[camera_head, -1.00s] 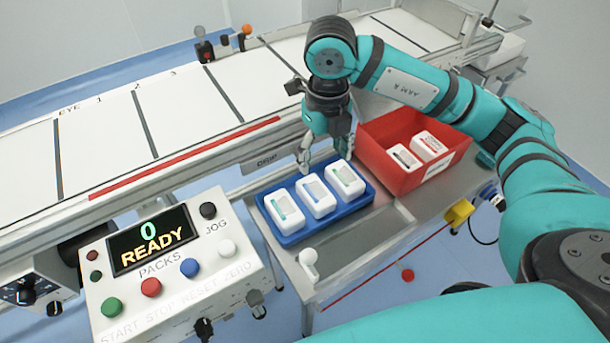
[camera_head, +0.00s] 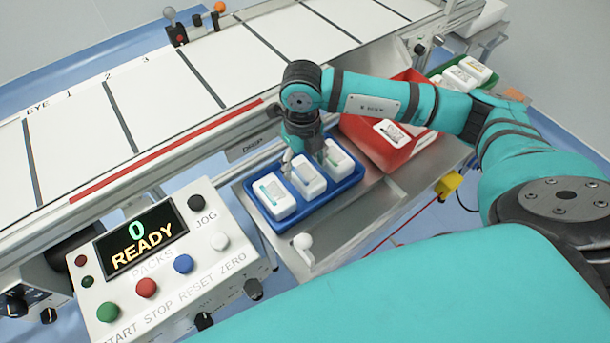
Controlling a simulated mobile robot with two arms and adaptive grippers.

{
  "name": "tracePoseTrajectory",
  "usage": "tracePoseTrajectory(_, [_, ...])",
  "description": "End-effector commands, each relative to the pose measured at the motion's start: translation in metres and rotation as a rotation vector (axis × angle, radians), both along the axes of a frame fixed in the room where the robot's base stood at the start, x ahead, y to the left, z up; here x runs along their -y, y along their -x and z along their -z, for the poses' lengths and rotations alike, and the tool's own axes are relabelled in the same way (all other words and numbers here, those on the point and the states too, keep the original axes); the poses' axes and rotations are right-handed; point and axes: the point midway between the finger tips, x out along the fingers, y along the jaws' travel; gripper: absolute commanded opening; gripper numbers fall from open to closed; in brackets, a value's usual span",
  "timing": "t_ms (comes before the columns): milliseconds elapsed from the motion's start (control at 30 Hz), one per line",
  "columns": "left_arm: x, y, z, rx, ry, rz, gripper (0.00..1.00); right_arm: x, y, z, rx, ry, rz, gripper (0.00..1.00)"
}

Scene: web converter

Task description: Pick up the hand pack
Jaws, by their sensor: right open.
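Three white packs with labels stand in a row in a blue tray (camera_head: 352,184): a left pack (camera_head: 274,198), a middle pack (camera_head: 309,180) and a right pack (camera_head: 341,160). My right gripper (camera_head: 306,162) is open, its fingers pointing down over the middle pack. The fingertips are close to the top of the middle pack, one towards each side; I cannot tell whether they touch it. The gripper hides part of the middle and right packs. My left gripper is not in view.
A red bin (camera_head: 408,152) with white packs stands behind and right of the tray, partly under my right arm. A green tray (camera_head: 437,79) with packs is farther right. A conveyor (camera_head: 170,105) runs behind. A control box (camera_head: 170,260) reads "0 READY".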

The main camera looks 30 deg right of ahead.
Motion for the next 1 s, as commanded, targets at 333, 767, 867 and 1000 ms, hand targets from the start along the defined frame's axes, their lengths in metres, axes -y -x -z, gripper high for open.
tracePoseTrajectory(333, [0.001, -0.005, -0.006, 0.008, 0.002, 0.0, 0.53, 0.003, -0.001, 0.045, -0.003, 0.0, 0.001, 0.67])
tracePoseTrajectory(767, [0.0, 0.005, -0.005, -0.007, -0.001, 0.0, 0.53, 0.003, -0.001, 0.052, -0.001, 0.0, 0.0, 0.54])
tracePoseTrajectory(867, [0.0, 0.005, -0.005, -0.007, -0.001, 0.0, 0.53, 0.003, -0.001, 0.052, -0.001, 0.0, 0.0, 0.41])
tracePoseTrajectory(1000, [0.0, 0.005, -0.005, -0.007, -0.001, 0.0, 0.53, 0.003, -0.001, 0.052, -0.001, 0.0, 0.0, 0.23])
